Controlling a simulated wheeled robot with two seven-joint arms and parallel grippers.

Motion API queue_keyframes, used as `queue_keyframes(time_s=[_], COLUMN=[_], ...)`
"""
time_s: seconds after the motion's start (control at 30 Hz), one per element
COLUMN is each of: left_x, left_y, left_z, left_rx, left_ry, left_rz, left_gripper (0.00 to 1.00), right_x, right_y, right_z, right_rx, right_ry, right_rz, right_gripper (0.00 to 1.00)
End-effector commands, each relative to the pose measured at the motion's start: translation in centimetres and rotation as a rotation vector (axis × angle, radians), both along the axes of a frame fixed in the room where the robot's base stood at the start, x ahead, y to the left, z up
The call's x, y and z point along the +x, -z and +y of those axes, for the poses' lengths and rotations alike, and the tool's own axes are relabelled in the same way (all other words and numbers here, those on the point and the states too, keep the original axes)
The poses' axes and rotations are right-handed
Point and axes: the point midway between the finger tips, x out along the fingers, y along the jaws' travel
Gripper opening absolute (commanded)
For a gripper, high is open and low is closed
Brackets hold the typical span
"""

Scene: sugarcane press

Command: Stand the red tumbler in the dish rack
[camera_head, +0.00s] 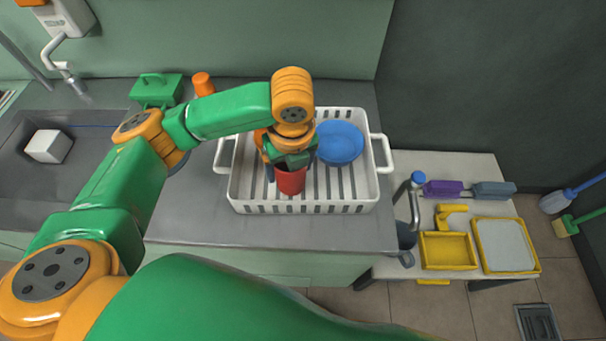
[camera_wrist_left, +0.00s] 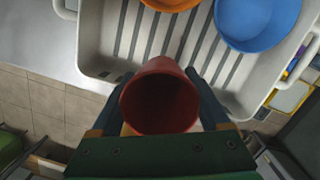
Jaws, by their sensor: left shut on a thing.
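The red tumbler (camera_head: 291,182) is upright, mouth up, inside the near part of the white dish rack (camera_head: 305,207). My left gripper (camera_head: 288,168) comes down from above and is shut on the tumbler. In the left wrist view the tumbler (camera_wrist_left: 160,98) sits between the two dark fingers, its open mouth facing the camera, with the rack's slatted floor (camera_wrist_left: 150,40) beyond it. I cannot tell whether its base touches the rack floor. My right gripper is not in view.
A blue bowl (camera_head: 340,142) sits in the rack, right of the tumbler. An orange item (camera_wrist_left: 170,4) lies in the rack, mostly hidden by my arm in the head view. A sink with a white block (camera_head: 48,146) is left. A lower side table with yellow trays (camera_head: 448,250) is right.

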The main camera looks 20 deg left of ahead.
Motion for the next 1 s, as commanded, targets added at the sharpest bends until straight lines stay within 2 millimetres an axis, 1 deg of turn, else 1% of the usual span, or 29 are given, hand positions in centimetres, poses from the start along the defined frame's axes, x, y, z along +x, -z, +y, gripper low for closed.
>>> queue_keyframes(time_s=[0.03,0.1,0.27,0.4,0.5,0.77,0.8,0.87,0.9,1.0], left_x=[0.5,1.1,2.2,2.2,2.2,2.2,2.2,2.2,2.2,2.2], left_y=[0.9,1.9,3.6,6.0,6.6,6.8,6.9,6.8,6.8,6.8], left_z=[-0.5,-1.0,-1.9,-1.8,-1.8,-1.8,-1.8,-1.8,-1.8,-1.8], left_rx=[-0.001,0.000,0.000,0.002,0.001,0.001,0.001,0.000,0.000,0.000], left_ry=[0.000,0.000,-0.001,0.000,0.000,0.000,0.000,0.000,0.000,0.000], left_rz=[0.004,0.003,0.001,0.002,-0.001,-0.001,-0.001,-0.001,-0.001,-0.001], left_gripper=[0.25,0.25,0.25,0.25,0.25,0.25,0.82,0.98,1.00,1.00], right_x=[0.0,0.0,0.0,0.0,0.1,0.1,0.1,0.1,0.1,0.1], right_y=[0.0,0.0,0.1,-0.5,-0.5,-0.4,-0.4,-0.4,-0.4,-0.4], right_z=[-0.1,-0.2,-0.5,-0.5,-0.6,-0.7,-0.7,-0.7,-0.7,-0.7], right_rx=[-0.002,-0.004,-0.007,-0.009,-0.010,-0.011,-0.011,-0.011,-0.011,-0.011], right_ry=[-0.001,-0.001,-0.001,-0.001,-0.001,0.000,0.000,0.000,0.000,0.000], right_rz=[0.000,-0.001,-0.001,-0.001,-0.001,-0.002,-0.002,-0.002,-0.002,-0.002], right_gripper=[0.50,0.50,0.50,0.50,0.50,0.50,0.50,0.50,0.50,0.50])
